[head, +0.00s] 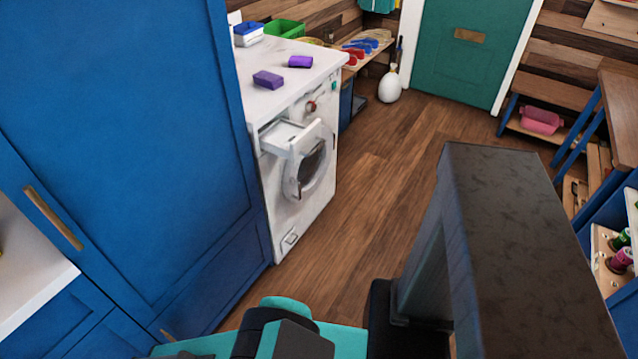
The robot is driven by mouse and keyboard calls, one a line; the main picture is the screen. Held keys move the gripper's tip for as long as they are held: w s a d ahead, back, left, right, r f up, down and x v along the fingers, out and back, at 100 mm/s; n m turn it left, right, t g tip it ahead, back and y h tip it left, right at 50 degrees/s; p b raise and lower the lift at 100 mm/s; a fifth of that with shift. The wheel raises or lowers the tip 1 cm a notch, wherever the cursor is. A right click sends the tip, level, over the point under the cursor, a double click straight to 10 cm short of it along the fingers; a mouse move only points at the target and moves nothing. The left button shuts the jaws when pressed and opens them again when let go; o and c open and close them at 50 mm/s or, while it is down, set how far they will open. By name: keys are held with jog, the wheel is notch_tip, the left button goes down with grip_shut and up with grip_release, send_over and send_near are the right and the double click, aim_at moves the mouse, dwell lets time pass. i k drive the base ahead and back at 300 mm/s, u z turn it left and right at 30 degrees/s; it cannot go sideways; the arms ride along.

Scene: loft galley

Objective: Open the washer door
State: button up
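The white washer (325,198) stands left of centre in the head view, just past a tall blue cabinet. Its round door (291,180) has a white ring and dark glass. The door looks angled out from the washer's front, but I cannot tell for sure how far it stands open. A white detergent drawer (283,136) sticks out above the door on the left and stands partly in front of the washer's face. My gripper is not in view.
The tall blue cabinet (130,120) borders the washer's near side. Two purple blocks (268,79) and a blue-and-white box (247,34) lie on the washer's top. Wooden floor (375,185) is clear before the washer. A white vase (389,87) stands further back.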

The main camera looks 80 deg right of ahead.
aim_at(295, 193)
jog(key=u, duration=1.25)
jog(key=k, duration=0.1)
jog(key=z, duration=2.55)
jog(key=k, duration=0.9)
jog(key=u, duration=0.15)
jog(key=i, duration=0.7)
